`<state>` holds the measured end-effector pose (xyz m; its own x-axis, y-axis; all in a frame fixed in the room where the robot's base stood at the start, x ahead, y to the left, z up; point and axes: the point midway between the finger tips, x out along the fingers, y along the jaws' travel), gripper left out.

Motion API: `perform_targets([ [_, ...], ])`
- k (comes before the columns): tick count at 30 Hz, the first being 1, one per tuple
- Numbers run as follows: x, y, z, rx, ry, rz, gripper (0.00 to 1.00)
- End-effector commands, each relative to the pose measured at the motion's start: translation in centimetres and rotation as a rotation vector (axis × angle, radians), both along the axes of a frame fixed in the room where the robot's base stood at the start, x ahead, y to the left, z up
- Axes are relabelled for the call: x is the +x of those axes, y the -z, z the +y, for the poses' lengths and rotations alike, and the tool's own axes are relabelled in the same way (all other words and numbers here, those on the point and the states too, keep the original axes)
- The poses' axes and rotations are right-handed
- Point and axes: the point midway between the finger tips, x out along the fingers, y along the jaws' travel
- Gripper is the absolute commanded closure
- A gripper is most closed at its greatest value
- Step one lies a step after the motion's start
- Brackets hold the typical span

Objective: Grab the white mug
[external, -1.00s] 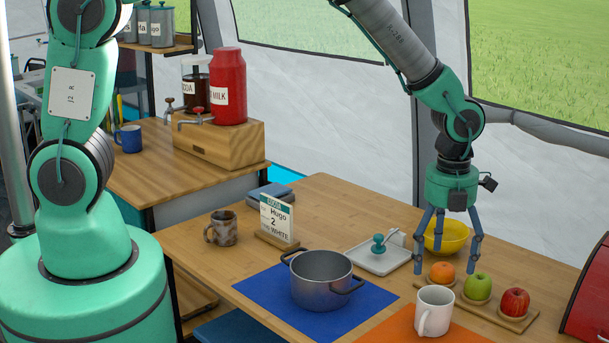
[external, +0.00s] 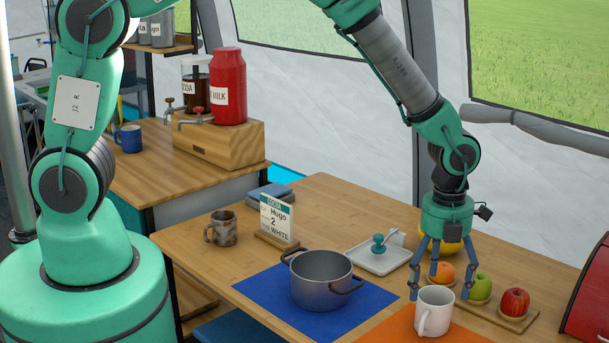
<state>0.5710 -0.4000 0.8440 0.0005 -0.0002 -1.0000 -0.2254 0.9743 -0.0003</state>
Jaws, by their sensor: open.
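The white mug (external: 433,312) stands upright on an orange mat at the front right of the table, its handle toward the camera. My gripper (external: 440,285) points down with its fingers spread, open and empty. In the picture its fingertips are just above and behind the mug's rim, one at the mug's left and one at its right. I cannot tell the exact depth between fingers and mug.
An orange, a green apple (external: 478,287) and a red apple (external: 514,302) sit on a wooden board right of the mug. A grey pot (external: 320,280) stands on a blue mat at left. A yellow bowl is behind my gripper. A red box (external: 590,300) is at far right.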

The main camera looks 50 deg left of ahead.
Motion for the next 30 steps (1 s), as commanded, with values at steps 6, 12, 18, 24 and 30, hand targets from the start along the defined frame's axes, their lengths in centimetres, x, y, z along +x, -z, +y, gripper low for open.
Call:
perform_targets([
  [6, -0.2, 2.8, 0.2, 0.001, 0.000, 0.001, 0.18],
  [12, -0.1, 4.1, 0.2, 0.000, 0.000, 0.000, 0.18],
  [18, -0.1, 4.1, 0.2, 0.000, 0.000, 0.000, 0.18],
  [24, -0.1, 4.1, 0.2, 0.000, 0.000, 0.000, 0.18],
  [30, -0.1, 4.1, 0.2, 0.000, 0.000, 0.000, 0.25],
])
